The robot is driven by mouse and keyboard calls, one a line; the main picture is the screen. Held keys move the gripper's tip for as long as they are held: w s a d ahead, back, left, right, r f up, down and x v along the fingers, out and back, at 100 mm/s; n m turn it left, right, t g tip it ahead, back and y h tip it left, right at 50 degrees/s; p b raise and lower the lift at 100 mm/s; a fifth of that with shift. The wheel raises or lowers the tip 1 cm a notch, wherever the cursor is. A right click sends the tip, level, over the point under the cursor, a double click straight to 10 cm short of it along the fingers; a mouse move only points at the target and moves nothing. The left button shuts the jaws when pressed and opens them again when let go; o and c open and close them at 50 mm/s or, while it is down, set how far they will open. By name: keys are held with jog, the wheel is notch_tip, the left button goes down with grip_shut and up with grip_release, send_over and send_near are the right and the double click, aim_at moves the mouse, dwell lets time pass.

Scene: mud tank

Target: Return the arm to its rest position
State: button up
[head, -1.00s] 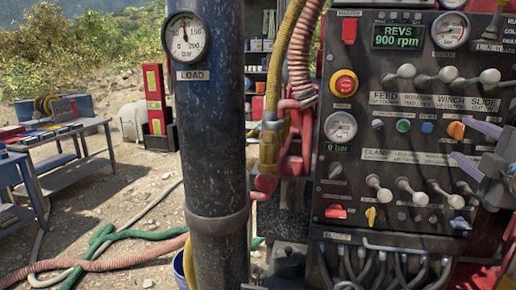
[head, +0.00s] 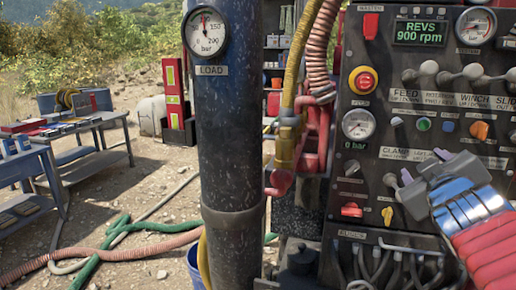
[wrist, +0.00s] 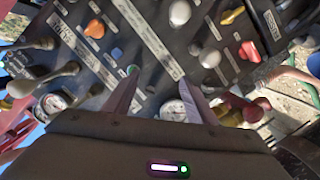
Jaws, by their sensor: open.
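My gripper (head: 416,168) is in front of the lower right part of the dark control panel (head: 374,160) in the head view, with my red and chrome forearm coming in from the lower right. In the wrist view, the two pale purple fingers (wrist: 163,92) stand apart with nothing between them. The panel fills the upper part of that view, tilted. The gripper covers some of the clamp levers in the head view. I cannot tell the exact gap between fingertips and panel.
A thick dark column (head: 233,140) with a load gauge stands left of the panel. Yellow and red hoses (head: 317,60) run between them. Blue benches (head: 70,140) stand at the far left. Green and pink hoses (head: 130,243) lie on the ground. Levers and knobs stick out from the panel.

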jog(key=s+a+f+m+g+y, duration=0.2)
jog(key=s+a+f+g+y, duration=0.1)
jog(key=s+a+f, duration=0.6)
jog(key=s+a+f+m+g+y, duration=0.2)
jog(key=s+a+f+g, duration=0.4)
jog(key=f, duration=1)
jog(key=s+a+y, duration=0.1)
jog(key=s+a, duration=0.2)
jog(key=shift+s+a+g, duration=0.3)
jog(key=shift+a, duration=0.05)
